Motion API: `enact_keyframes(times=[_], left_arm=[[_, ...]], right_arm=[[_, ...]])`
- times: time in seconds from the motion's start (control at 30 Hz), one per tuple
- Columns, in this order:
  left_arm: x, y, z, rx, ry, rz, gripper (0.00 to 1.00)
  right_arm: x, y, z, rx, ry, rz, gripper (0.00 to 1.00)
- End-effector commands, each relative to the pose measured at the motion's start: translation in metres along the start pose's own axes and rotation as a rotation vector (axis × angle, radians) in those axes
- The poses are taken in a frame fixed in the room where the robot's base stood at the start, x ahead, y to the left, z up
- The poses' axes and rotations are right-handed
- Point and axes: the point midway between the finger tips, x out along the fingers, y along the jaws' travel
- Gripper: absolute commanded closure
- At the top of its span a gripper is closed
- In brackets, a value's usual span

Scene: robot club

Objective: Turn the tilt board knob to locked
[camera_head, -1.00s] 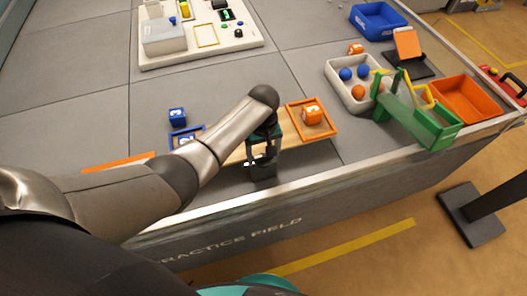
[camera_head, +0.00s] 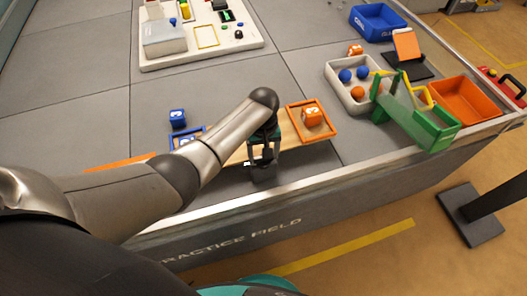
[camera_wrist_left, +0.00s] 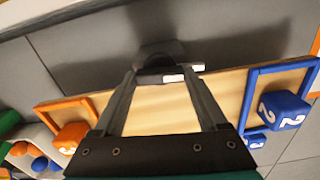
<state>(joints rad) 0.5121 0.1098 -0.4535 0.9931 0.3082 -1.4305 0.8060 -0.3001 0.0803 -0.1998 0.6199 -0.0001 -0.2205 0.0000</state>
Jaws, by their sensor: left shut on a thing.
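The tilt board (camera_head: 291,137) is a light wooden plank near the table's front edge, with an orange-framed pad at its right end and a blue-framed pad at its left in the head view. My left gripper (camera_head: 263,168) points down at the board's front middle. In the left wrist view the board (camera_wrist_left: 160,110) lies beyond the fingers. There my left gripper (camera_wrist_left: 162,78) is shut on the dark knob (camera_wrist_left: 160,57), which has a white mark beside the fingertips. The knob's exact angle is hard to read. My right gripper is not in view.
An orange cube (camera_head: 312,117) sits on the orange pad. A blue cube (camera_head: 177,117) stands behind the blue pad. To the right are a grey tray of balls (camera_head: 336,72), a green ramp (camera_head: 425,125) and an orange bin (camera_head: 490,101). The table's middle is clear.

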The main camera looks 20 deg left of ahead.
Motion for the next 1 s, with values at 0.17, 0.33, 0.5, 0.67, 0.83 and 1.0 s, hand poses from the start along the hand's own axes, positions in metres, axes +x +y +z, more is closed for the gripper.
enact_keyframes(times=[0.17,0.33,0.5,0.67,0.83,1.0], left_arm=[[-0.002,-0.001,0.001,0.134,-0.004,-0.004,0.81],[-0.002,-0.001,0.001,0.292,-0.005,-0.004,0.81],[-0.001,-0.001,0.001,0.454,-0.004,-0.003,0.81],[-0.001,-0.001,0.001,0.606,-0.005,-0.003,0.81],[0.000,-0.001,0.001,0.768,-0.005,-0.003,0.81],[0.000,-0.001,0.001,0.929,-0.004,-0.002,0.81]], right_arm=[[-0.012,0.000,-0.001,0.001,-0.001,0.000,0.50],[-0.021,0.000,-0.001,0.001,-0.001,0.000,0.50],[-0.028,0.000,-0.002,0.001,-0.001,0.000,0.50],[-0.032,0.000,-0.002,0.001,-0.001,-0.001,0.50],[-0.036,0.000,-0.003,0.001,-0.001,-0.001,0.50],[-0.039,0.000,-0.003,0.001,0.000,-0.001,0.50]])
